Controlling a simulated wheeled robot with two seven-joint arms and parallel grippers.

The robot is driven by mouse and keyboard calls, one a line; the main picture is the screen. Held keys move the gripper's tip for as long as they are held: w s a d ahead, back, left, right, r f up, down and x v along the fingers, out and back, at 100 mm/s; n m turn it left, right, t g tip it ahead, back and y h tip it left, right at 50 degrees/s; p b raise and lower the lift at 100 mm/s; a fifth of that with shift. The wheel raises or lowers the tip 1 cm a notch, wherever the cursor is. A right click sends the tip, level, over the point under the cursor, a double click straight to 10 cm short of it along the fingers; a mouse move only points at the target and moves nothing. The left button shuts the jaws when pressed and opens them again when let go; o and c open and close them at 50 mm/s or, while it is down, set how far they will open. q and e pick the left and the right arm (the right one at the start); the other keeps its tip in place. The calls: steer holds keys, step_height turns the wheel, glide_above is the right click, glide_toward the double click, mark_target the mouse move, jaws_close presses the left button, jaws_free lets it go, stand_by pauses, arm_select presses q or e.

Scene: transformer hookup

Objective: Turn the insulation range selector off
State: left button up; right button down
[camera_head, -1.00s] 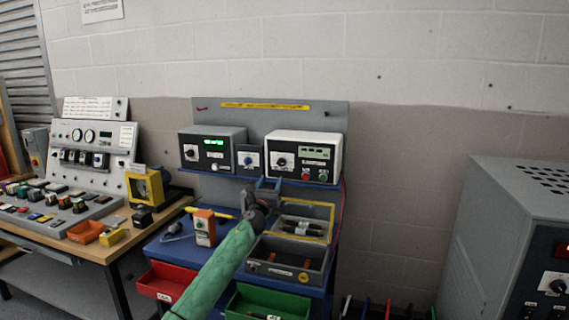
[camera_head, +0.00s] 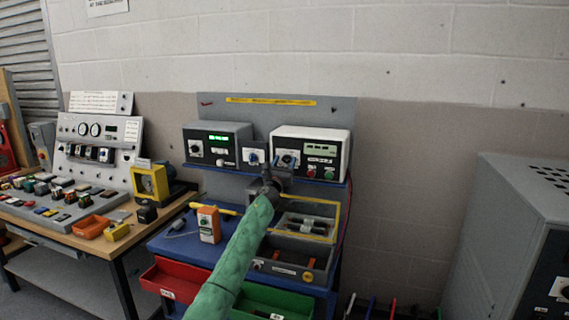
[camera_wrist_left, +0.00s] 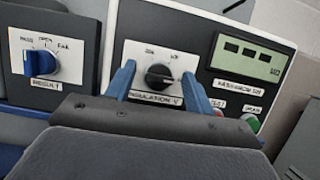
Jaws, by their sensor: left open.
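The insulation range selector (camera_wrist_left: 158,76) is a black rotary knob on a white plate labelled "INSULATION V". Its pale pointer line looks roughly sideways, and the small position marks above it are hard to read. In the head view its white tester box (camera_head: 311,139) stands on the shelf, with the knob partly behind my gripper. My left gripper (camera_wrist_left: 160,88) is open, with one blue finger at each side of the knob and apparently not closed on it. In the head view the left gripper (camera_head: 273,170) is in front of the tester. My right gripper is not in view.
Left of the tester are a blue result selector (camera_wrist_left: 41,63) and a grey box with a green display (camera_head: 217,146). A green and a red button (camera_head: 311,172) are close to the right finger. Open trays (camera_head: 304,228) lie below on the blue cart.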

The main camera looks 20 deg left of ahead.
arm_select(q)
steer(key=shift+w, duration=0.2)
steer(key=shift+c, duration=0.2)
steer(key=shift+s, duration=0.1)
steer(key=c, duration=0.9)
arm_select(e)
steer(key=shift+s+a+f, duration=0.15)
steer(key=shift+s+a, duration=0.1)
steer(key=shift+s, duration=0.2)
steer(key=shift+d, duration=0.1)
